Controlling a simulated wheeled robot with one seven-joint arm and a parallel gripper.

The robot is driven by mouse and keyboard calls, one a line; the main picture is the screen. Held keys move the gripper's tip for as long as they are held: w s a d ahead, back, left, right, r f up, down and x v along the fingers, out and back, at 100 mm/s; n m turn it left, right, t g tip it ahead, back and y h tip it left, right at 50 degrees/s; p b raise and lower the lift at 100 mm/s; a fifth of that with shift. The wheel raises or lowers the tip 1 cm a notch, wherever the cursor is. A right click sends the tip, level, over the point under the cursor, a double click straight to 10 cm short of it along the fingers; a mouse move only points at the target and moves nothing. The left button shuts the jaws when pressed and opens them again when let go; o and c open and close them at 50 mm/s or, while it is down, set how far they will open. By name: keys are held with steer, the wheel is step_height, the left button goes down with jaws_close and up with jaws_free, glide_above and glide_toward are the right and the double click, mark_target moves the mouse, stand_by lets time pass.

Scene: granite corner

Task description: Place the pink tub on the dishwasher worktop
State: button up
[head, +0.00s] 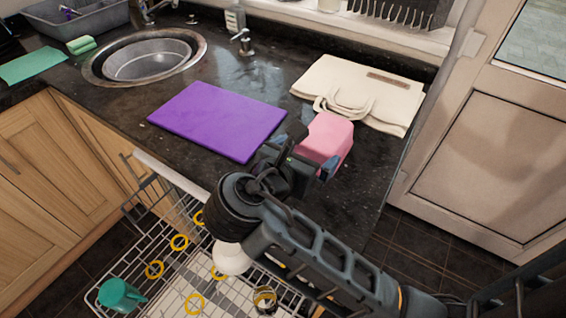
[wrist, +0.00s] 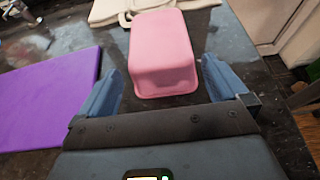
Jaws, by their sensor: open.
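The pink tub (head: 327,138) rests on the dark granite worktop (head: 238,70), between the purple board and the cream bag. My gripper (head: 307,165) is at its near side, low over the worktop. In the wrist view the tub (wrist: 163,55) lies straight ahead, mostly beyond the fingertips, and its near end sits between the two blue fingers. My gripper (wrist: 160,82) is open, with a gap on each side of the tub. Part of the tub's near lower side is hidden by my gripper in the head view.
A purple board (head: 218,120) lies left of the tub. A cream bag (head: 362,92) lies behind it. A sink (head: 147,58) and tap (head: 243,42) are further back. Below, the open dishwasher rack (head: 165,215) holds a teal mug (head: 120,295) and yellow rings. A door (head: 490,150) stands right.

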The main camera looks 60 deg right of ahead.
steer(key=p+v, duration=0.2)
steer(key=v, duration=0.8)
steer(key=shift+p, duration=0.4)
